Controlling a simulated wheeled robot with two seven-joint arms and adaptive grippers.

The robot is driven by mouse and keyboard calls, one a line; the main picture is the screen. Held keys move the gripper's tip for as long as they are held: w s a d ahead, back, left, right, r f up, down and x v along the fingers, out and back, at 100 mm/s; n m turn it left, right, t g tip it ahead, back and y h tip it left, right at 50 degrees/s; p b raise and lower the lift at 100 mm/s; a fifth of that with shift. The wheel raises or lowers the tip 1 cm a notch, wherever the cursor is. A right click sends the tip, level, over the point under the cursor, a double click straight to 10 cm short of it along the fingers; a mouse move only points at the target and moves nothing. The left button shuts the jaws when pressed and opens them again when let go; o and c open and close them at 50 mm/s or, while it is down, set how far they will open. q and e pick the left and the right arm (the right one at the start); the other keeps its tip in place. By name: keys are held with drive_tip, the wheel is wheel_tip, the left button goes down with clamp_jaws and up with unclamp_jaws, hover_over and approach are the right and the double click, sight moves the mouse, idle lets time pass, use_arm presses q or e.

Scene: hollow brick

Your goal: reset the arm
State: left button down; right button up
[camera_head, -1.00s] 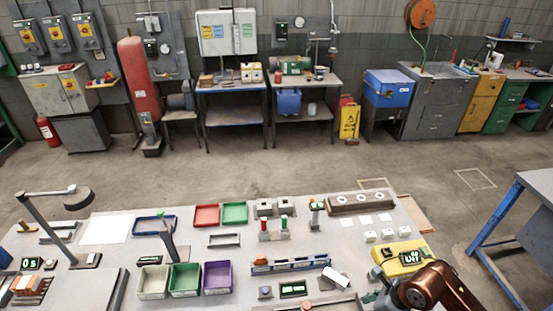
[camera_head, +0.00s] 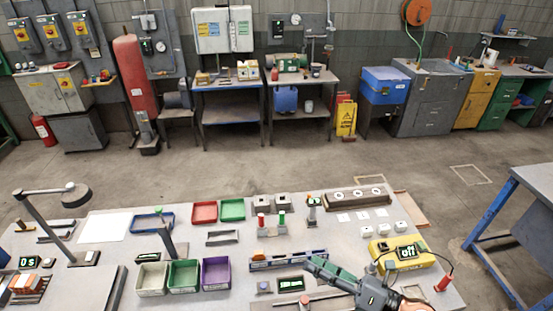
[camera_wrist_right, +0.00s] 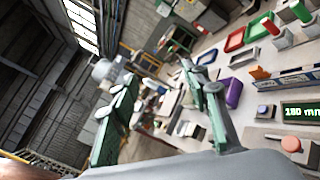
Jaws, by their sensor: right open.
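My right gripper (camera_head: 312,262) reaches in from the lower right over the front right of the workbench (camera_head: 345,236). Its green fingers point left, near the right end of the blue-fronted rack (camera_head: 285,262). In the right wrist view, the gripper (camera_wrist_right: 160,72) has its two fingers spread apart with nothing held between them. The fingers look out over the bench and the hall. My left gripper is in neither view.
A yellow device (camera_head: 385,253) with a lit display stands beside my right arm, and a red cylinder (camera_head: 443,283) is near the bench's right edge. White, green and purple bins (camera_head: 216,273) stand front centre. A lamp (camera_head: 75,194) rises at left.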

drive_tip(key=w+d+r+m+t+h, duration=0.25)
drive_tip(key=d+m+t+h, duration=0.35)
drive_tip(key=d+m, duration=0.4)
drive_tip(key=w+d+r+m+t+h, duration=0.1)
drive_tip(key=w+d+m+t+h, duration=0.4)
drive_tip(key=d+m, duration=0.45)
drive_tip(key=s+d+f+m+g+h, duration=0.3)
drive_tip(key=d+f+m+g+h, duration=0.15)
drive_tip(key=d+f+m, duration=0.35)
drive_tip(key=s+d+f+m+g+h, duration=0.4)
drive_tip(key=f+m, duration=0.3)
drive_tip(key=f, duration=0.4)
drive_tip(key=s+a+f+m+g+y, duration=0.2)
drive_tip(key=s+a+f+g, duration=0.2)
drive_tip(key=s+f, duration=0.6)
drive_tip(key=s+a+f+m+g+y, duration=0.1)
drive_tip(key=s+a+f+m+g, duration=0.3)
drive_tip(key=s+f, duration=0.6)
wheel_tip(320, 180, down, 28)
drive_tip(key=n+g+b, duration=0.1)
drive_tip(key=n+g, duration=0.1)
drive_tip(key=s+f+g+b, duration=0.1)
drive_tip(key=s+f, duration=1.8)
drive_tip(key=f, duration=0.2)
drive_tip(key=shift+s+a+f+n+y+b, duration=0.25)
drive_tip(key=shift+n+y+b, duration=0.1)
drive_tip(key=shift+y+b, duration=0.1)
